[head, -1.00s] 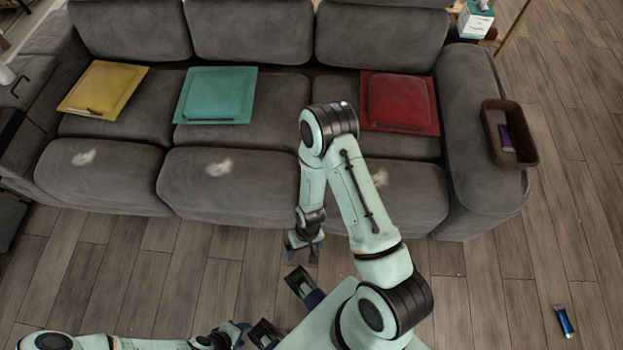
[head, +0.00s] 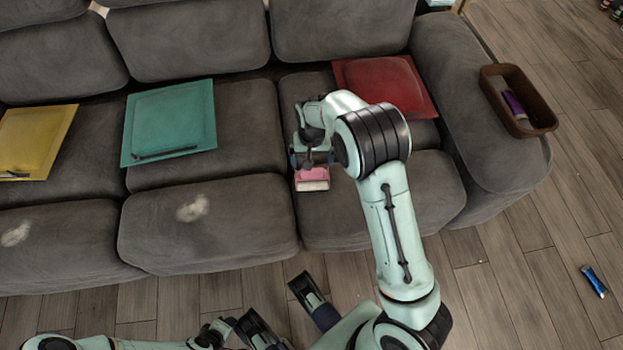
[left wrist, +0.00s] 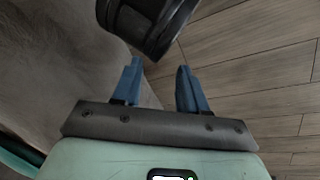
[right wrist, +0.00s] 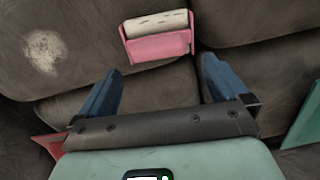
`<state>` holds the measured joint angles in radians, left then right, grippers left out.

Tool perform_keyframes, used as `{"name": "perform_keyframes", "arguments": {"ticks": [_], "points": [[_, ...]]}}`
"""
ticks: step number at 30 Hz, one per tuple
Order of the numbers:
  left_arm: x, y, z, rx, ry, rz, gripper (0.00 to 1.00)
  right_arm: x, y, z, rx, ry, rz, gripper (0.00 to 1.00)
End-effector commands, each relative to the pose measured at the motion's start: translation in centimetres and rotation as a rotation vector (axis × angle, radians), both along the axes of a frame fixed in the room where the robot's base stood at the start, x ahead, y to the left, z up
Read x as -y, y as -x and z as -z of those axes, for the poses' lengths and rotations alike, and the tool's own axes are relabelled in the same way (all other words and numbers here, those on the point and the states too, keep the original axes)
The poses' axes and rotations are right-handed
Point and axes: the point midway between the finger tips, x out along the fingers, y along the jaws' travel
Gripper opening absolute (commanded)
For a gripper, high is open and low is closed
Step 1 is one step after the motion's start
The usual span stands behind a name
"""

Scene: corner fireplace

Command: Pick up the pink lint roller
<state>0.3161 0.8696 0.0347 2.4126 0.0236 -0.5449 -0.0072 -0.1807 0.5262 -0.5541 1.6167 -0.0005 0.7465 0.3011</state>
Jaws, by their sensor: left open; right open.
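The pink lint roller (head: 312,180) lies on the grey sofa seat in front of the red cushion, partly hidden by my right arm in the head view. In the right wrist view the lint roller (right wrist: 158,46) shows a pale roll in a pink holder, just beyond the fingertips. My right gripper (right wrist: 160,68) is open and empty, with its blue fingers apart and the roller between and ahead of them, not between the pads. My left gripper (left wrist: 159,66) is open and empty, low near the floor and the sofa front.
The sofa (head: 210,235) carries yellow (head: 32,140), teal (head: 170,125) and red (head: 385,85) cushions. A pale lint patch (head: 193,208) marks the seat front. A brown basket (head: 540,118) with a purple item (head: 514,104) sits on the armrest. A blue tube (head: 594,281) lies on the floor.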

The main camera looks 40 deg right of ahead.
Motion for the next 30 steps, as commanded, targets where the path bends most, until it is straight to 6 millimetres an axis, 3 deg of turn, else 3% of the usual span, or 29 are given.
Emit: {"name": "perform_keyframes", "arguments": {"ticks": [8,16,24,25,29,30], "points": [[-0.4,-0.9,0.7,0.022,-0.010,-0.009,0.43,-0.1,0.2,1.9,0.000,-0.001,0.000,1.00],[-1.5,-3.0,2.3,0.077,-0.038,-0.032,0.43,-0.3,0.8,5.9,-0.002,0.000,-0.001,1.00],[-1.7,-3.4,2.2,0.089,-0.044,-0.035,0.43,-0.3,0.7,6.2,0.001,-0.002,0.000,1.00],[-1.7,-3.4,2.2,0.089,-0.044,-0.035,0.43,-0.3,0.7,6.2,0.001,-0.002,0.000,0.94],[-1.7,-3.4,2.2,0.088,-0.043,-0.035,0.43,-0.3,0.7,6.2,0.001,-0.001,0.000,0.51],[-1.7,-3.4,2.2,0.088,-0.043,-0.035,0.43,-0.3,0.7,6.2,0.001,-0.001,0.000,0.50]]}}
